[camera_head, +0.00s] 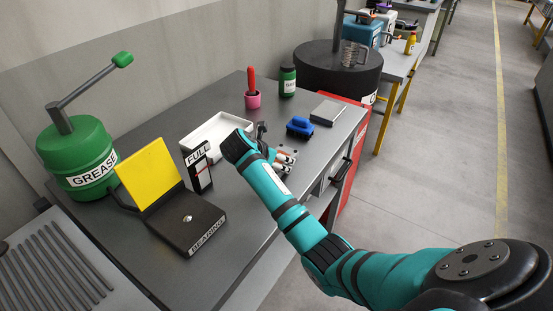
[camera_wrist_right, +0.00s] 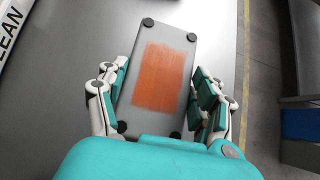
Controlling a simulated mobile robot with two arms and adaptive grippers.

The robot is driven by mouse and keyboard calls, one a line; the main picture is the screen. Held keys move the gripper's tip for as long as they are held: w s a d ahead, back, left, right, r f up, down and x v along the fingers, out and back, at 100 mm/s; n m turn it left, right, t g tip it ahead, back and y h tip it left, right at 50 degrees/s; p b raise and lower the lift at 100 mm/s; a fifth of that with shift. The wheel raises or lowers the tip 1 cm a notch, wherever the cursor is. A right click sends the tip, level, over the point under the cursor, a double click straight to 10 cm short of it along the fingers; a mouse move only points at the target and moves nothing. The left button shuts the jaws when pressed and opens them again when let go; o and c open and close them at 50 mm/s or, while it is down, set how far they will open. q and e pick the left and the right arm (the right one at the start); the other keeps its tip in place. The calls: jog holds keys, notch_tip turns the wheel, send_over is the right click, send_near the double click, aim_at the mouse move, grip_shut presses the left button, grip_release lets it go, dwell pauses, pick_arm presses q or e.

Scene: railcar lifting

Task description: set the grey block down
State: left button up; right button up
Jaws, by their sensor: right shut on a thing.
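The grey block (camera_wrist_right: 140,120) shows in the right wrist view as a flat rectangular plate with a rust-orange patch on its face and black round pads at its corners. My right gripper (camera_wrist_right: 162,92) is shut on it, with fingers along both long sides. In the head view my right gripper (camera_head: 284,160) is over the grey bench (camera_head: 240,190), near its front edge, and mostly hides the block. I cannot tell whether the block touches the bench top. My left gripper is not in view.
A white tray (camera_head: 208,126) lies left of the gripper. A blue brush (camera_head: 300,126) and a flat grey plate (camera_head: 328,112) lie to the right. A FULL gauge (camera_head: 199,172), a black bearing box with yellow lid (camera_head: 190,222) and a green grease drum (camera_head: 75,150) stand left.

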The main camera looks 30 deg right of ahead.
jog(key=o, duration=1.5)
jog(key=shift+c, duration=0.2)
jog(key=shift+r, duration=0.15)
jog(key=v, duration=1.2)
